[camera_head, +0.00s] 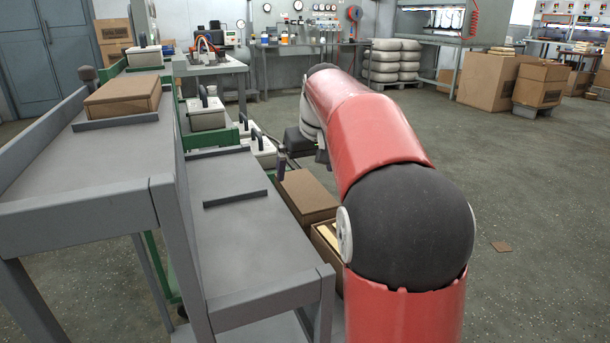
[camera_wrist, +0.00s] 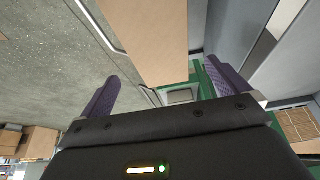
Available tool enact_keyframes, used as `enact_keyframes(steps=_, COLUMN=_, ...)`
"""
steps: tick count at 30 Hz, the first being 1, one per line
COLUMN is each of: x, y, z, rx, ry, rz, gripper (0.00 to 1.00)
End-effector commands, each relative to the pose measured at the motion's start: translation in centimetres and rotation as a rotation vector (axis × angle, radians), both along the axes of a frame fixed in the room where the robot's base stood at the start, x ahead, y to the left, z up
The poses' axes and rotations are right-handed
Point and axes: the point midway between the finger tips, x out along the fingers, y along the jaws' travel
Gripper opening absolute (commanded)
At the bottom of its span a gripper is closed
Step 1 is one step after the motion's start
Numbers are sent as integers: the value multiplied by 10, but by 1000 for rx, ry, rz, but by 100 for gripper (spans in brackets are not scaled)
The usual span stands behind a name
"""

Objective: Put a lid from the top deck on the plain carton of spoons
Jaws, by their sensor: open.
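A flat brown lid or closed box (camera_head: 123,98) lies on the grey top deck (camera_head: 120,155) at the left in the head view. An open carton (camera_head: 326,246) with pale spoons inside stands at the right of the lower deck, partly hidden by my arm. A brown-topped box (camera_head: 309,194) is just behind it. My gripper (camera_head: 283,165) is beyond that box, small and partly hidden. In the wrist view my gripper (camera_wrist: 161,72) is open. A flat brown surface (camera_wrist: 150,38) shows beyond and between its fingers, with no visible grip on it.
The lower grey deck (camera_head: 222,235) has a raised bar and a bare surface. White bins with black handles (camera_head: 206,115) stand on green carts behind. A back bench, stacked sacks (camera_head: 392,62) and cardboard boxes (camera_head: 487,80) are farther off. The floor at right is mostly clear.

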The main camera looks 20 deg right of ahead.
Motion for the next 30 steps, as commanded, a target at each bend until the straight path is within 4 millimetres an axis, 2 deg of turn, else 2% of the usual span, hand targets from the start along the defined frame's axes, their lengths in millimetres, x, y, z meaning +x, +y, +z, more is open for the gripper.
enact_keyframes(steps=1, x=-5, y=0, z=15, rx=-1, ry=-3, rz=0, gripper=100)
enact_keyframes(steps=6, x=-19, y=0, z=48, rx=-1, ry=-2, rz=-1, gripper=100)
enact_keyframes(steps=12, x=-29, y=0, z=70, rx=0, ry=1, rz=-1, gripper=100)
enact_keyframes(steps=30, x=-31, y=0, z=75, rx=0, ry=1, rz=-1, gripper=100)
